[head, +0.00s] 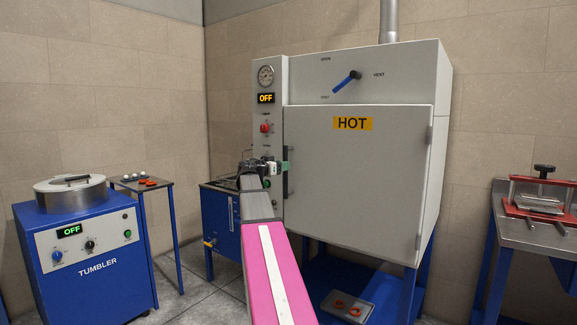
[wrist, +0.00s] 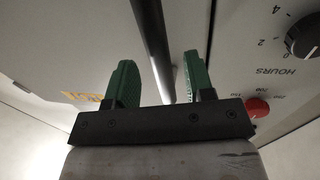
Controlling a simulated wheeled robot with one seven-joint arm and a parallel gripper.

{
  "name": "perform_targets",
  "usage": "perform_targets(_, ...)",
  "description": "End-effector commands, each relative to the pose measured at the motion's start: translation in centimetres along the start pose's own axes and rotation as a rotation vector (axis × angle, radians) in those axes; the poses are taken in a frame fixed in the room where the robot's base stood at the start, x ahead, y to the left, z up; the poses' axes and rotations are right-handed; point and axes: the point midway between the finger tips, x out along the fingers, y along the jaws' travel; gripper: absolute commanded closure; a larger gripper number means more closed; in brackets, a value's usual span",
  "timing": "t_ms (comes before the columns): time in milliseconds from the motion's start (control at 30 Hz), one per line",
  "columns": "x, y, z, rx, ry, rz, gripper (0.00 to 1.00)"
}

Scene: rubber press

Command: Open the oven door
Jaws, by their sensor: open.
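The oven (head: 368,65) is a large grey cabinet with a door (head: 365,190) marked HOT. The door looks closed, flush with the cabinet. A dark vertical handle (head: 285,185) is on the door's left edge; it also shows as a dark bar (wrist: 152,42) in the wrist view. My gripper (head: 276,168) is at the handle, open, with green fingers. In the wrist view, my gripper (wrist: 160,74) has one finger on each side of the bar, with gaps to both. Contact with the bar is not visible. My arm hides part of the oven's lower left.
The oven's control strip has a gauge (head: 266,75), an OFF display (head: 266,98) and a red knob (head: 265,127). A blue tank (head: 222,222) stands to the left below. A tumbler (head: 85,250) is further left, a press (head: 540,203) at right. A tray (head: 345,307) lies low below the door.

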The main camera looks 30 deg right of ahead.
Motion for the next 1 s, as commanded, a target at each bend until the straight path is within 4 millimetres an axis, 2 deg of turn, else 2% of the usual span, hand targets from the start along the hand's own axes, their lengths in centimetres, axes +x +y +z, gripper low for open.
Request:
perform_targets(100,2.1,-0.1,0.0,-0.001,0.000,0.000,0.52)
perform_targets(300,4.1,-0.1,0.0,-0.001,0.000,-0.001,0.52)
perform_targets(700,4.6,0.0,0.0,-0.001,-0.001,-0.001,0.52)
perform_targets(833,4.6,0.0,0.0,-0.001,-0.001,-0.001,0.94)
perform_targets(867,4.6,0.0,0.0,-0.001,-0.001,-0.001,1.00)
perform_targets(1000,4.6,0.0,0.0,-0.001,-0.001,-0.002,1.00)
